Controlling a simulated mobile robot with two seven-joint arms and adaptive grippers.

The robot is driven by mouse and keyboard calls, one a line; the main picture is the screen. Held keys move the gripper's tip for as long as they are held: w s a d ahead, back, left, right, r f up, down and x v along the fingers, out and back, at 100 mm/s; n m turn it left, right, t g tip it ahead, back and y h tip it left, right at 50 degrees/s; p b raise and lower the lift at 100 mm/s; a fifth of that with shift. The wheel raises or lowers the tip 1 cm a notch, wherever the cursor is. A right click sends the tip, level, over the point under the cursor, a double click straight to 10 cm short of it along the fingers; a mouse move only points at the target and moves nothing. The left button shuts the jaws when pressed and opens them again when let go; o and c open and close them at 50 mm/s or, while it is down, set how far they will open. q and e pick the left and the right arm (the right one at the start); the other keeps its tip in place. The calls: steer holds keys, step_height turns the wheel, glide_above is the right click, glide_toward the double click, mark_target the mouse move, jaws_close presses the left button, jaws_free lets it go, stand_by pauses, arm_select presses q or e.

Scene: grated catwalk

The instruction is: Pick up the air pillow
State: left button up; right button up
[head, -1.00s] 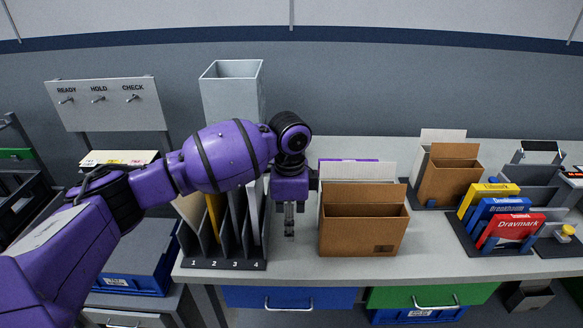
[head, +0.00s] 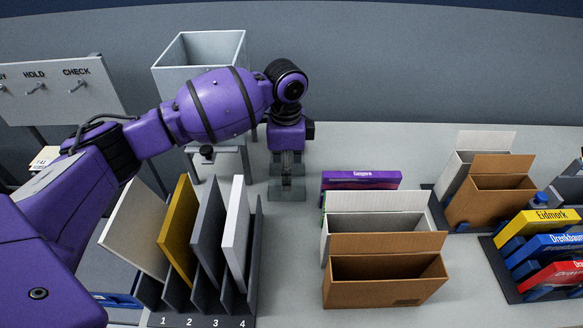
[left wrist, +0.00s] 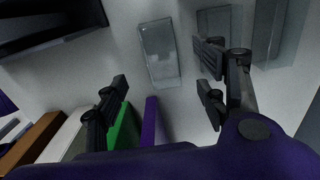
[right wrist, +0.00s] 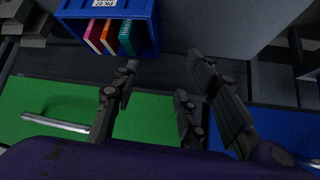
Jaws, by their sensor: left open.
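The air pillow (left wrist: 158,52) is a clear, shiny, flat rectangle lying on the pale bench top in the left wrist view. In the head view what looks like the pillow (head: 287,190) shows just below my left gripper (head: 288,168), partly covered by it. In the left wrist view my left gripper (left wrist: 160,95) is open and empty, its fingers on either side of the pillow's near end. The gap between fingers and pillow is hard to judge. My right gripper (right wrist: 158,92) is open and empty, above green and blue drawer fronts.
A numbered slot rack (head: 205,318) with panels stands left of the gripper, and a grey bin (head: 200,50) on a stand behind it. A purple box (head: 361,180) and a cardboard box (head: 386,278) stand to the right.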

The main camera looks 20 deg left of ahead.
arm_select(q)
steer(key=f, duration=0.3)
steer(key=shift+s+f, duration=0.1)
steer(key=shift+s, duration=0.15)
steer(key=f, duration=0.3)
steer(key=shift+w+a+f, duration=0.1)
steer(key=shift+w+f, duration=0.15)
steer(key=shift+w, duration=0.15)
steer(key=shift+f, duration=0.15)
steer(key=shift+c, duration=0.6)
steer(key=c, duration=0.6)
steer(key=shift+c, duration=0.5)
arm_select(e)
steer(key=shift+s, duration=0.25)
